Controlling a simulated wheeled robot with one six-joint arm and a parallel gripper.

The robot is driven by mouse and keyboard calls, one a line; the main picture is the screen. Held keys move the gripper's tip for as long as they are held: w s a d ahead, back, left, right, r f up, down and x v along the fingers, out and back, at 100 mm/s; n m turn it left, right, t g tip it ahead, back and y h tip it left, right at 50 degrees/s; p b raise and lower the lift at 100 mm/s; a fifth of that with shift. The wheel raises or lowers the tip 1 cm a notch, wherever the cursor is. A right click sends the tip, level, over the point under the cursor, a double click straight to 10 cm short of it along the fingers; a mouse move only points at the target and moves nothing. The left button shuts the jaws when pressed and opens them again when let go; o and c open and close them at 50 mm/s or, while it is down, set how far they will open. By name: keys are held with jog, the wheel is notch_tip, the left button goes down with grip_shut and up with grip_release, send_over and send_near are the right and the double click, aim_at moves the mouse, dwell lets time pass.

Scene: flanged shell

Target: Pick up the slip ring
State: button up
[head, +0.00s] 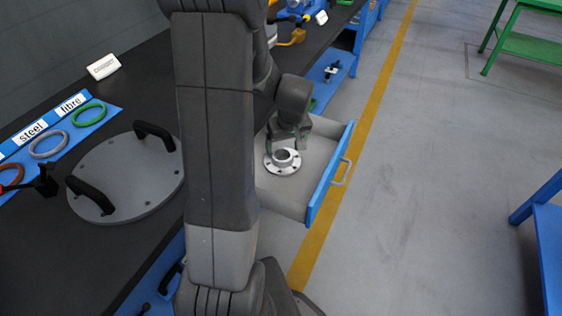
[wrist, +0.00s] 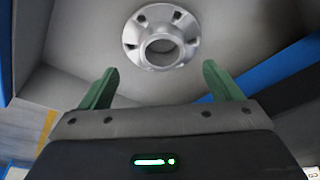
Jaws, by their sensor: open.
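The slip ring (head: 284,160) is a pale metal flanged ring with a raised central collar and holes around its flange. It lies flat in the open drawer (head: 272,194). In the wrist view the slip ring (wrist: 161,38) is ahead of the fingertips, near the top middle, with nothing between the fingers. My gripper (head: 302,141) is just above and beside the ring in the head view, partly hidden by my arm. Its two green fingers (wrist: 160,80) are spread apart and do not touch the ring.
The blue drawer front (head: 330,175) with its handle stands to the right of the ring. A grey round cover (head: 130,185) with two black handles lies on the dark bench. Coloured rings (head: 48,145) lie on a blue labelled strip. The drawer floor around the ring is clear.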

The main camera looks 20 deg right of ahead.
aim_at(282, 158)
jog(key=shift+b+x, duration=0.3)
jog(key=shift+x, duration=3.1)
jog(key=shift+w+a+r, duration=0.1)
jog(key=shift+a, duration=0.05)
jog(key=c, duration=1.8)
